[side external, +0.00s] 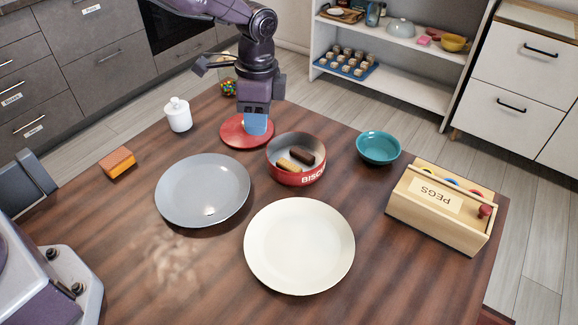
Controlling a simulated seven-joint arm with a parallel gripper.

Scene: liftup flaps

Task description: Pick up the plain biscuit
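A round red tin (288,176) with "BISC" lettering stands open near the middle of the table. In it lie a light tan plain biscuit (287,165) and a dark brown biscuit (303,156), side by side. A red round lid (238,138) lies flat on the table just behind and left of the tin. My gripper (255,128) points down over the lid, left of and behind the biscuits. A blue piece shows at its lower end; I cannot tell whether this is its fingers or something between them, nor whether it touches the lid.
A grey plate (203,190) and a cream plate (299,246) lie in front of the tin. A teal bowl (378,148) and a wooden pegs box (440,206) stand at the right. A white jar (178,114) and an orange sponge-like block (118,163) are at the left.

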